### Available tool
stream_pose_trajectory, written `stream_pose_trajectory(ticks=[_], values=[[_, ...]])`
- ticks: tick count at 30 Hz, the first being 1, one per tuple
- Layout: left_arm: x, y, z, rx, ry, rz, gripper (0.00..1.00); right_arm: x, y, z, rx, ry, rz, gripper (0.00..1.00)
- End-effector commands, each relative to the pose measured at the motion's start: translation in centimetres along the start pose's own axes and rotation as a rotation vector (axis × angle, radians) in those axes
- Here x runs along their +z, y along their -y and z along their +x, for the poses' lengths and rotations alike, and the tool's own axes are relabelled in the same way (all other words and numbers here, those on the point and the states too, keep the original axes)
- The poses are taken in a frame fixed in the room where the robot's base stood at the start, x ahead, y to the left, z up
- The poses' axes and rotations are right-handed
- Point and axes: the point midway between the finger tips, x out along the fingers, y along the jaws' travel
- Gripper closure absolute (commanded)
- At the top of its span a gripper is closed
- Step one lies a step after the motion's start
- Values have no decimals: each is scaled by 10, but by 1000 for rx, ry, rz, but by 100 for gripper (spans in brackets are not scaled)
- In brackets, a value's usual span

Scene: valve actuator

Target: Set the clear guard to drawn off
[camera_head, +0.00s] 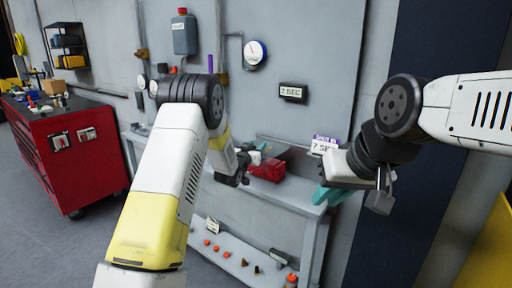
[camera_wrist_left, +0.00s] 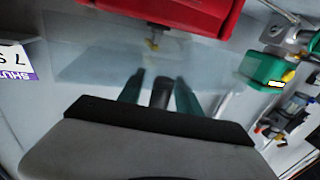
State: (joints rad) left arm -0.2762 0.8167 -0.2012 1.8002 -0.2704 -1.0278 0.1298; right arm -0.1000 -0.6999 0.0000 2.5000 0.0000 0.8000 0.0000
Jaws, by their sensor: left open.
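The red actuator housing (camera_head: 266,169) sits on the grey bench. In the left wrist view the red housing (camera_wrist_left: 175,14) fills the top, with a small yellow part (camera_wrist_left: 153,43) below it. A pale see-through pane (camera_wrist_left: 90,68), apparently the clear guard, spans the area below the housing; its exact edges are hard to tell. I cannot make it out in the head view. My left gripper (camera_head: 236,180) is just left of the housing; its green fingers (camera_wrist_left: 158,95) are apart and empty, pointing towards the pane. My right gripper (camera_head: 332,193) is over the bench's right end, its fingertips unclear.
A green box (camera_wrist_left: 263,71) and small parts lie at the right in the left wrist view. A sign (camera_head: 325,146) stands behind my right gripper. A gauge (camera_head: 255,52) hangs on the wall. A red tool cabinet (camera_head: 75,150) stands left; a lower shelf (camera_head: 240,250) holds small orange parts.

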Motion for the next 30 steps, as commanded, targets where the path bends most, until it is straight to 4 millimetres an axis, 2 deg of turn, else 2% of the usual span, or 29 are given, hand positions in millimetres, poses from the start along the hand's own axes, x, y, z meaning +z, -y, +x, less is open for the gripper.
stream_pose_trajectory(ticks=[4,10,30], values=[[0,0,0,0,0,0,61,0,0,0,0,0,0,79],[0,0,0,0,0,0,100,0,0,0,0,0,0,79],[0,0,0,0,0,0,100,0,0,0,0,0,0,79]])
